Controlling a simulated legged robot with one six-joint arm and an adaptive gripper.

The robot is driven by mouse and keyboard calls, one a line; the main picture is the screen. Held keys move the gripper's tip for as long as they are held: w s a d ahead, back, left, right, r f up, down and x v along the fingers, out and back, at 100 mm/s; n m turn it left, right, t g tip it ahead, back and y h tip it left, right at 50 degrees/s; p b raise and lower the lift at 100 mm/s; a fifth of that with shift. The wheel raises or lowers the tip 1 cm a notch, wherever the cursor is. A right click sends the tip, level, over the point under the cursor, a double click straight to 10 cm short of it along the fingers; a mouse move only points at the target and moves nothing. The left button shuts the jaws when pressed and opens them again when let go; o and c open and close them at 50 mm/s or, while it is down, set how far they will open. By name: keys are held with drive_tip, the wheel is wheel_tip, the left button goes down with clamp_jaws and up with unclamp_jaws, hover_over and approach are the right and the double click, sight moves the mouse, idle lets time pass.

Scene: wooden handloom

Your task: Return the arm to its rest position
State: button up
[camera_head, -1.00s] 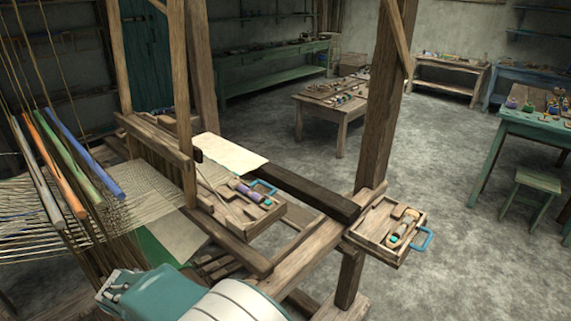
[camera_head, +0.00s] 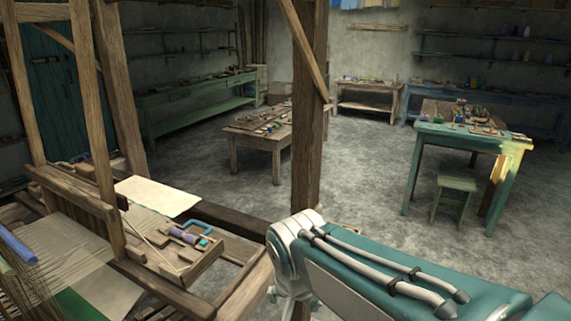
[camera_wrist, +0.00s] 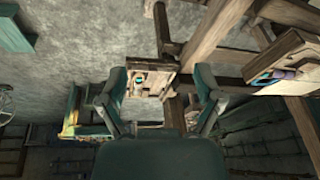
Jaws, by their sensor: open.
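My gripper (camera_wrist: 160,76) shows in the wrist view with its two dark teal fingers spread wide apart and nothing held between them. My teal and white arm (camera_head: 400,268) crosses the lower right of the head view; its gripper end is outside that view. In the wrist view a small wooden tray (camera_wrist: 158,88) with a few tools appears between the fingers but beyond them, apart from the gripper. In the head view my arm covers the place at the loom's right post where this tray would show.
The wooden loom (camera_head: 106,130) stands at left, with a tool tray (camera_head: 192,262) and a pale cloth (camera_head: 158,196) on it. Its tall post (camera_head: 308,120) rises behind my arm. A green table (camera_head: 455,138) and stool (camera_head: 455,198) stand at right. Open floor (camera_head: 350,175) lies between.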

drive_tip(key=s+d+n+t, duration=0.2)
drive_tip(key=s+d, duration=0.9)
drive_tip(key=d, duration=0.3)
drive_tip(key=shift+r, duration=0.45)
